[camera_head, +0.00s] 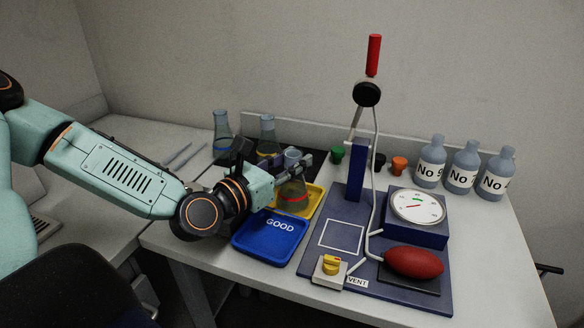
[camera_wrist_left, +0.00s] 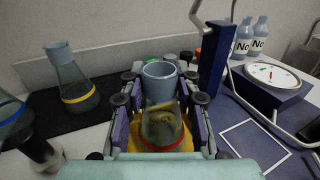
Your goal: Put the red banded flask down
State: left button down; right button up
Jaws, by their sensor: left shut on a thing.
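The red banded flask (camera_head: 293,194) is in my left gripper (camera_head: 285,178), above or on the yellow tray (camera_head: 316,197). In the left wrist view the flask (camera_wrist_left: 160,132) stands upright between the two fingers of the left gripper (camera_wrist_left: 160,110), which are shut on it. Its red band shows low on the body, with the yellow tray behind and below it. Whether its base touches the tray is hidden. My right gripper is in neither view.
A blue GOOD tray (camera_head: 270,238) lies in front. A yellow-banded flask (camera_head: 267,135) and a blue-banded flask (camera_head: 222,133) stand on a dark mat behind. A blue rig with a dial gauge (camera_head: 418,206), red bulb (camera_head: 413,263) and post (camera_head: 355,170) stands right. Several labelled bottles (camera_head: 463,166) stand back right.

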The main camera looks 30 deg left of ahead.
pick_arm(q)
jog(key=shift+d+r, duration=0.1)
jog(key=shift+s, duration=0.1)
jog(key=c, duration=1)
grip_release()
